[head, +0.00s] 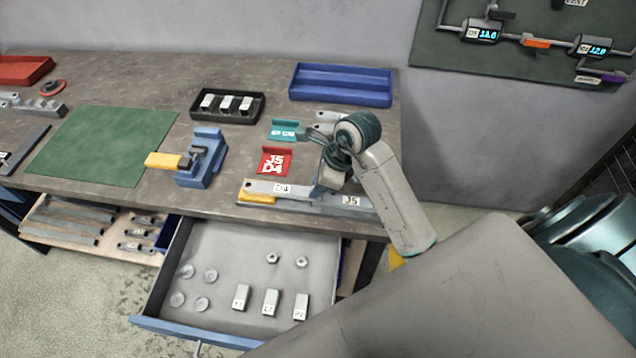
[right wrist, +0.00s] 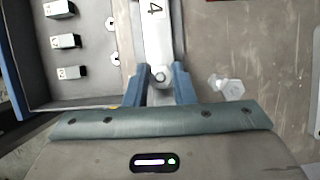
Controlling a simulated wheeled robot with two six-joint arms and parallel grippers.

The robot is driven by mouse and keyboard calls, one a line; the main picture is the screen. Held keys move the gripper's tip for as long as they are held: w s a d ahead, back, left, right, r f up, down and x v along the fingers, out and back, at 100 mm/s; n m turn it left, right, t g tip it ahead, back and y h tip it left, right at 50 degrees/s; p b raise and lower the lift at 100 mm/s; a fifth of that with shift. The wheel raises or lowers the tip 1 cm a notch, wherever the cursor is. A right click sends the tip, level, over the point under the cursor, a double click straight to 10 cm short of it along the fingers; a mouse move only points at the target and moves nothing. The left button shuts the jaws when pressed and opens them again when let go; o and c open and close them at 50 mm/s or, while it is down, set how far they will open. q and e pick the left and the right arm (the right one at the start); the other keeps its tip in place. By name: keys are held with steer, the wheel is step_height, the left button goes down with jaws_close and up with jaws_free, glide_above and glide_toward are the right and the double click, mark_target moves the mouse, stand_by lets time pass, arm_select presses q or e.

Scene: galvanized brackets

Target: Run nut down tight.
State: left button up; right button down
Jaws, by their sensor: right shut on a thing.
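A galvanized bracket bar labelled D4 (head: 296,190) lies over a longer grey piece labelled J5 (head: 366,204) near the table's front edge. My right gripper (head: 320,190) reaches down onto this joint. In the right wrist view, the blue fingers of my right gripper (right wrist: 161,80) are closed around a small nut (right wrist: 160,74) at the end of the labelled bar (right wrist: 157,35). The nut's underside and thread are hidden, so I cannot tell how far down it sits. A bolt-like part with a hex head (right wrist: 231,88) shows right of the fingers. My left gripper is out of view.
An open drawer (head: 215,318) below holds nuts, discs and labelled blocks. A red sign (head: 273,152), a teal sign (head: 284,126) and a blue vise-like fixture (head: 213,140) stand nearby. A black tray (head: 257,112) and blue tray (head: 341,94) are behind. The green mat (head: 105,140) is clear.

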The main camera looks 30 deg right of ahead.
steer(key=m+t+h, duration=0.1)
steer(key=m, duration=0.2)
steer(key=shift+f+m+h+b, duration=0.2)
steer(key=shift+m+h+b, duration=0.2)
steer(key=shift+m+b, duration=0.65)
steer(key=shift+r+m, duration=0.1)
steer(key=shift+m, duration=0.25)
steer(key=shift+r, duration=0.15)
steer(key=c, duration=1.4)
jaws_free()
steer(key=shift+d, duration=0.15)
